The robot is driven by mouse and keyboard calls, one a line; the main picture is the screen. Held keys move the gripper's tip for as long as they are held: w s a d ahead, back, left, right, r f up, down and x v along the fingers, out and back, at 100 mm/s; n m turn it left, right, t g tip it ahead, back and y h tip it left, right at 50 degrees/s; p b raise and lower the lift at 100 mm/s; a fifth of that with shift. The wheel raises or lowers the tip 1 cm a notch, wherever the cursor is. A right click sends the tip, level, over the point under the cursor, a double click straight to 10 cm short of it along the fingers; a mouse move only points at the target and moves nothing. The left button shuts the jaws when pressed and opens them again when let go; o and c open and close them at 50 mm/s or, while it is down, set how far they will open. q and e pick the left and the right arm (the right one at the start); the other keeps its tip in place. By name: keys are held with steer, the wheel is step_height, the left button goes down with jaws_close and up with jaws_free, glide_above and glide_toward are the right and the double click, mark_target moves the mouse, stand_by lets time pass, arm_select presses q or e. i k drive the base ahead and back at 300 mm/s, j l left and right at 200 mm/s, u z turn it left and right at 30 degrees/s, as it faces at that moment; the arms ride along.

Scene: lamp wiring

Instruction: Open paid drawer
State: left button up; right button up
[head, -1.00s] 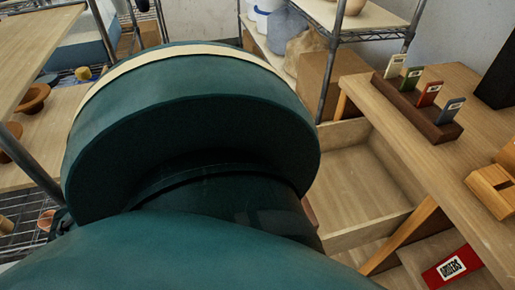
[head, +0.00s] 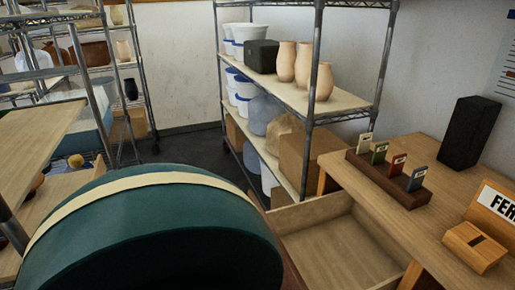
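A wooden drawer (head: 333,255) stands pulled out from under the wooden desk (head: 440,205) at the lower right. The part of its inside that shows is bare, and its near end is cut off by the frame. No label shows on it, so I cannot tell whether it is the paid drawer. A large dark green arm link of mine fills the lower left and lies just left of the drawer. Neither gripper is in view.
On the desk are a dark rack (head: 388,178) with several coloured tags, a black box (head: 468,132) and a slotted wooden block (head: 473,247). A metal shelf (head: 308,100) with vases and buckets stands behind the drawer. Floor shows at the back left.

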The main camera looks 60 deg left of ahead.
mark_target(327, 241)
steer(key=k+u, duration=0.3)
steer(key=k, duration=0.15)
steer(key=k+j+u, duration=0.1)
steer(key=k+u, duration=0.2)
steer(key=k, duration=0.15)
